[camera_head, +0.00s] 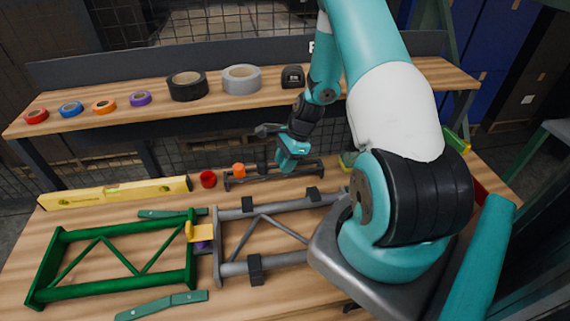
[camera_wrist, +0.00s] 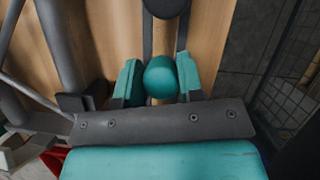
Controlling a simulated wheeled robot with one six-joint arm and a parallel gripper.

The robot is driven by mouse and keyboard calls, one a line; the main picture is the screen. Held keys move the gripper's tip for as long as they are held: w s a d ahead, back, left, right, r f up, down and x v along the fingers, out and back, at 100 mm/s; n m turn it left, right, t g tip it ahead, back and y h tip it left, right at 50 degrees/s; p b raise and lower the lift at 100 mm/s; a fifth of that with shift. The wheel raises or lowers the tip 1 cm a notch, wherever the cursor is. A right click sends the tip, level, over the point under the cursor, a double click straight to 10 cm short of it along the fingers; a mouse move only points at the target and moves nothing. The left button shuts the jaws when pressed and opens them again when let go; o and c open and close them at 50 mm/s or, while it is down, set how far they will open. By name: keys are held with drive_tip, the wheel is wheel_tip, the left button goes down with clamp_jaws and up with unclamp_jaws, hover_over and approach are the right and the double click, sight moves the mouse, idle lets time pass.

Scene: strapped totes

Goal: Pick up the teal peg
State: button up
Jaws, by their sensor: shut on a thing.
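The teal peg (camera_wrist: 160,77) is between the two teal fingers of my gripper (camera_wrist: 158,80) in the wrist view. Its rounded teal end faces the camera, and the fingers are shut on it from both sides. In the head view my gripper (camera_head: 288,158) is low over a dark rack (camera_head: 258,177) at the back of the workbench. The peg is hard to tell from the teal fingers there. Whether its lower end still sits in the rack is hidden.
An orange peg (camera_head: 239,170) and a red cup-like piece (camera_head: 208,179) stand left of my gripper. A yellow level (camera_head: 115,193) lies further left. Green (camera_head: 115,286) and grey (camera_head: 283,264) frames fill the front. Tape rolls (camera_head: 187,86) sit on the shelf behind.

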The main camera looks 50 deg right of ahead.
drive_tip(key=shift+r, duration=0.1)
wheel_tip(320, 180, up, 25)
drive_tip(key=p, duration=0.4)
idle(0.4)
idle(0.4)
